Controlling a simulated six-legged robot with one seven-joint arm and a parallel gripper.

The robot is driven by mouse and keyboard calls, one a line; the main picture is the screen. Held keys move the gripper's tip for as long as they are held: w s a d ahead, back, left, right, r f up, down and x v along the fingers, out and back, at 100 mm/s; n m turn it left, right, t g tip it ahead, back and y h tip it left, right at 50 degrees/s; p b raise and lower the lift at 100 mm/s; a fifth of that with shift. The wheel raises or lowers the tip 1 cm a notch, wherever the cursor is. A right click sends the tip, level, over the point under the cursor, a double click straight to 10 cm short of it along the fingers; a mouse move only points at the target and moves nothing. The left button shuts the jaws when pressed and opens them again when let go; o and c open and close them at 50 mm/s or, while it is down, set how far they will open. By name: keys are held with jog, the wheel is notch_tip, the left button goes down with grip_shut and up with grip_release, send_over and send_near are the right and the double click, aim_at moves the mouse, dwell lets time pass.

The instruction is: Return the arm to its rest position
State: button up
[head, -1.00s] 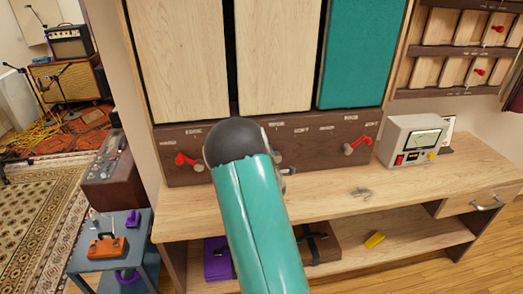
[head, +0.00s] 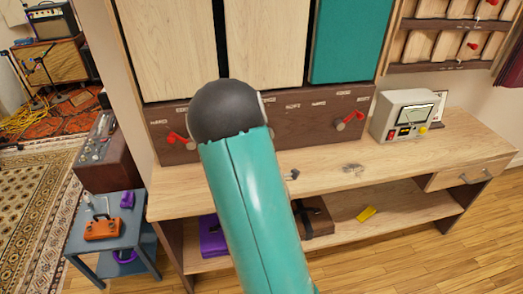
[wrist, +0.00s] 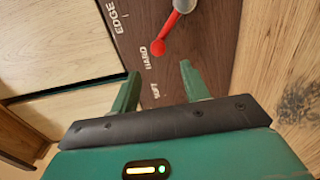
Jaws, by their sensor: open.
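My gripper (wrist: 160,88) shows in the wrist view with its two green fingers apart and nothing between them. It faces a dark brown panel (wrist: 215,45) with white lettering, and a red-tipped lever (wrist: 165,38) on a grey knob shows beyond the fingers. I see a gap between the fingers and the lever, and no contact. In the head view my teal arm with its black joint rises in the middle and hides the gripper and part of the panel (head: 290,117).
A wooden bench (head: 430,150) carries a grey meter box (head: 392,122). Red-handled knobs (head: 345,121) stick out of the panel. The lower shelf holds a yellow item (head: 366,213) and a purple case (head: 211,240). A blue cart (head: 85,240) holds an orange case (head: 102,229). Floor (head: 410,255) is clear at right.

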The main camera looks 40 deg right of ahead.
jog(key=shift+s+a, duration=0.15)
jog(key=shift+s, duration=0.05)
dwell(0.5)
jog(key=a+r+m+g+y, duration=0.25)
jog(key=a+r+m, duration=0.2)
jog(key=a, duration=0.45)
jog(key=a+r+m+g+y, duration=0.25)
jog(key=a+r+m, duration=0.2)
jog(key=a, duration=0.45)
jog(key=s+a+r+m+g+y, duration=0.1)
jog(key=s+a+r+g+y, duration=0.1)
jog(key=s+a, duration=0.5)
jog(key=s+a+r+m+g+y, duration=0.2)
jog(key=s+a+r, duration=0.2)
jog(key=s+a, duration=0.4)
jog(key=s, duration=0.3)
jog(key=shift+s+a+g, duration=0.15)
jog(key=shift+s+g, duration=0.2)
jog(key=shift+g, duration=0.05)
